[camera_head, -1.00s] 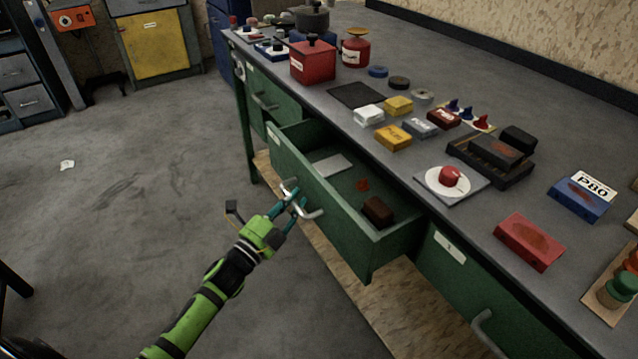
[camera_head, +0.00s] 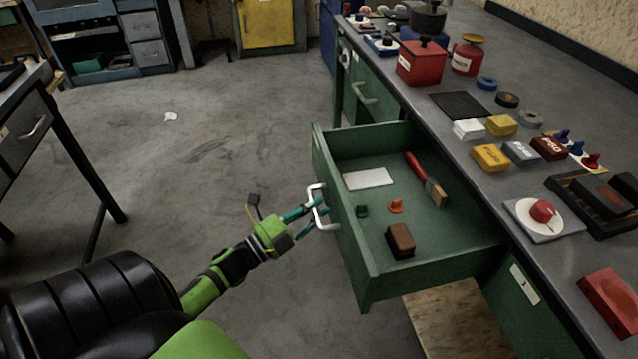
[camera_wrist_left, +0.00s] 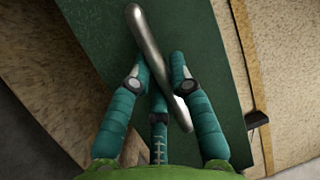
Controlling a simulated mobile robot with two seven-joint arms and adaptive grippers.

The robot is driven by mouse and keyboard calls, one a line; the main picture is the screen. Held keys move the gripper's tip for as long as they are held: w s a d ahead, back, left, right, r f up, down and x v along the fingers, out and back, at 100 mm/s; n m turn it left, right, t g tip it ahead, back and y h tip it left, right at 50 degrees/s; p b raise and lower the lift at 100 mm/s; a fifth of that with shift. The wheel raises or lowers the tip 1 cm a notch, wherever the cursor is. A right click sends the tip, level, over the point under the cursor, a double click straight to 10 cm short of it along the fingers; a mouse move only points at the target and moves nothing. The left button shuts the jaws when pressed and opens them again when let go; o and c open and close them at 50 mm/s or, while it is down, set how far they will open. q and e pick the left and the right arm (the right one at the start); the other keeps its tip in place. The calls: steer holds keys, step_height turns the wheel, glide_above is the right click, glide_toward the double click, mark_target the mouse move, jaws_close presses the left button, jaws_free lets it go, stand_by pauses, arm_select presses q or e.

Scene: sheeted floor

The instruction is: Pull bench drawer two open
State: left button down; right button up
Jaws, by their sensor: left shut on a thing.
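The green bench drawer (camera_head: 345,232) stands well out from the bench (camera_head: 385,98). Inside it lie a white card (camera_head: 369,179), a red-handled brush (camera_head: 427,180), a brown block (camera_head: 400,240), and small green and orange pieces. My left gripper (camera_head: 312,213) is shut on the drawer's metal handle (camera_head: 318,207). In the left wrist view the teal fingers (camera_wrist_left: 160,90) close around the handle bar (camera_wrist_left: 157,65), which runs aslant before the green drawer front (camera_wrist_left: 190,45). No number shows on this drawer front from here. My right gripper is not in view.
The bench top holds a red canister (camera_head: 421,64), small boxes, and a white disc with a red knob (camera_head: 541,212). A closed drawer (camera_head: 525,290) is to the right, another (camera_head: 365,88) farther back.

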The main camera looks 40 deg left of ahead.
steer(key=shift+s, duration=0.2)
arm_select(q)
steer(key=c, duration=1.4)
jaws_free()
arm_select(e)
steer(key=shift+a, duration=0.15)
arm_select(q)
steer(key=v, duration=1.2)
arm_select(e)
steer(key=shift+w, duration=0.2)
